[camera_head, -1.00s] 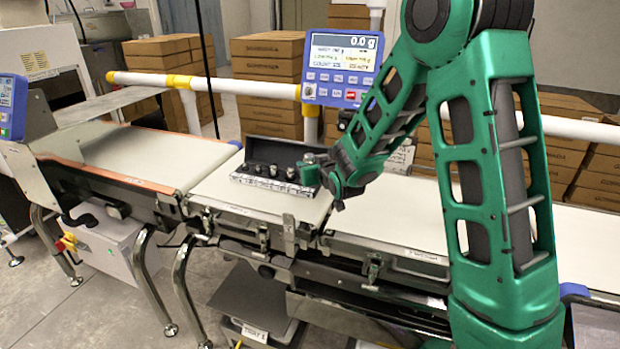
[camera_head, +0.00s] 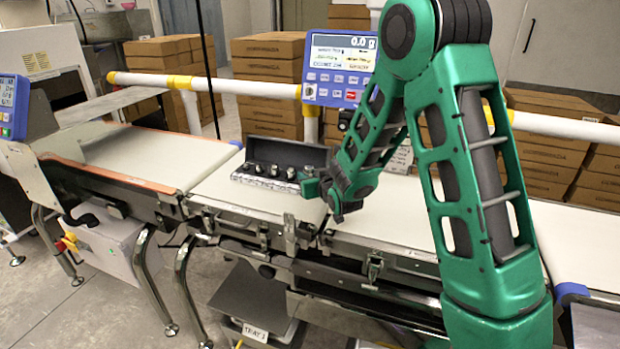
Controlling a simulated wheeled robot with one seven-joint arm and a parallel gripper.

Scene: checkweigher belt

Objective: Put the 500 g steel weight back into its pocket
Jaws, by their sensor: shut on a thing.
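The weight case (camera_head: 265,184) stands open on the middle belt section, its dark lid (camera_head: 285,152) raised at the back. Several steel weights (camera_head: 275,171) stand in a row in its pockets. My gripper (camera_head: 312,183) is at the right end of the case, low over it. It is shut on the 500 g steel weight (camera_head: 309,172), of which only a small part shows between the fingers. The pocket under it is hidden by my gripper, and I cannot tell whether the weight touches the case.
A blue display (camera_head: 341,68) reading 0.0 g stands behind the case. A white and yellow rail (camera_head: 245,87) runs behind the belts. The left belt (camera_head: 150,155) is bare, and the middle belt is clear in front of the case. Stacked cartons (camera_head: 268,70) stand behind.

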